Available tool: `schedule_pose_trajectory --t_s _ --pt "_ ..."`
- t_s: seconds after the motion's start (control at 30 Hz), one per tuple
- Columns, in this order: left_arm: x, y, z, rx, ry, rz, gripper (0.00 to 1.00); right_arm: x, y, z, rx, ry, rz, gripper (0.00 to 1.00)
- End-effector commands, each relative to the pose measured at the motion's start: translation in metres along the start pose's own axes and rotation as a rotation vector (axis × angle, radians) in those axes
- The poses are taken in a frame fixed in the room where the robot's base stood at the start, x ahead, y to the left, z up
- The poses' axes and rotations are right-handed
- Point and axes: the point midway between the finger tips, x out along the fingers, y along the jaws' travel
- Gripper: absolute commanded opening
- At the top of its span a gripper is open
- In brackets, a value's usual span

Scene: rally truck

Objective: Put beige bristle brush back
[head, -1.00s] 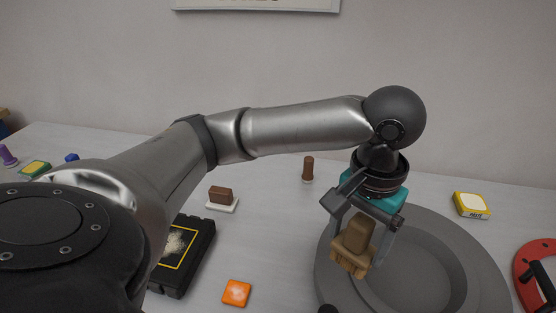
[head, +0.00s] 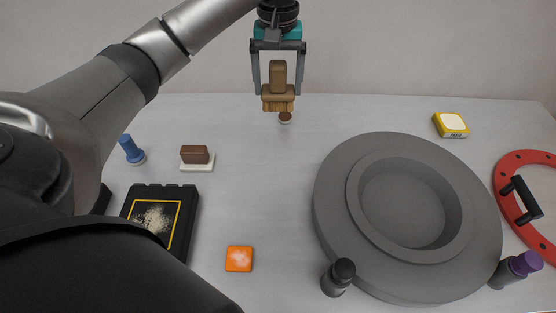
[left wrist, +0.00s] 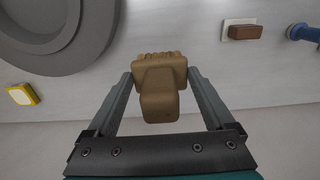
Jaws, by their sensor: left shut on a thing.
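The beige bristle brush (head: 277,88) is wooden brown with a block handle above and ridged bristles below. My left gripper (head: 277,88) is shut on it, one finger on each side, and holds it upright over the far part of the table. It also shows between the fingers in the left wrist view (left wrist: 159,88). A brown peg-like item (head: 285,118) stands just below and behind the brush, partly hidden by it. My right gripper is in neither view.
A big grey round dish (head: 335,200) fills the middle right. A brown block on a white base (head: 196,158), a black tray (head: 187,225), an orange square (head: 239,259), a blue peg (head: 131,149), a dark peg (head: 338,277), a purple-topped peg (head: 515,269), a yellow box (head: 450,124) and a red ring (head: 507,200) surround it.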

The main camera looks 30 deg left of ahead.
Motion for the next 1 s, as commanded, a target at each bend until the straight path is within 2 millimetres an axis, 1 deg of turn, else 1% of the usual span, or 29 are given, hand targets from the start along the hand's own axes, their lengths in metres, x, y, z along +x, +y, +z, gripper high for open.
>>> schedule_pose_trajectory --t_s 0.07,0.17,0.27,0.37,0.7,0.77,0.9,1.0 --pt "0.000 0.000 0.000 0.001 0.001 0.001 0.00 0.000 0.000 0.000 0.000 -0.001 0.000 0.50" --pt "0.005 0.000 0.000 0.001 0.000 0.000 0.00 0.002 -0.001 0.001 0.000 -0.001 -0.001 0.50" --pt "0.019 0.000 0.001 0.001 -0.002 -0.002 0.00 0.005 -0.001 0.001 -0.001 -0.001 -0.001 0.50" --pt "0.042 0.000 0.001 0.001 -0.003 -0.003 0.00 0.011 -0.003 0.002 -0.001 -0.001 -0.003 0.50" --pt "0.134 0.000 0.001 0.001 -0.001 -0.002 0.00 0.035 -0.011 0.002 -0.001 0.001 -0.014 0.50" --pt "0.148 -0.001 0.001 0.000 -0.001 -0.002 0.00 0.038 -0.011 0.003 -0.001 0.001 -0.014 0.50" --pt "0.172 0.001 0.000 0.000 -0.002 0.000 0.00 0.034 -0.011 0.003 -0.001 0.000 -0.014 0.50" --pt "0.185 0.000 0.000 0.000 -0.001 0.000 0.00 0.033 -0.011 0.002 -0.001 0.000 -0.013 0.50"
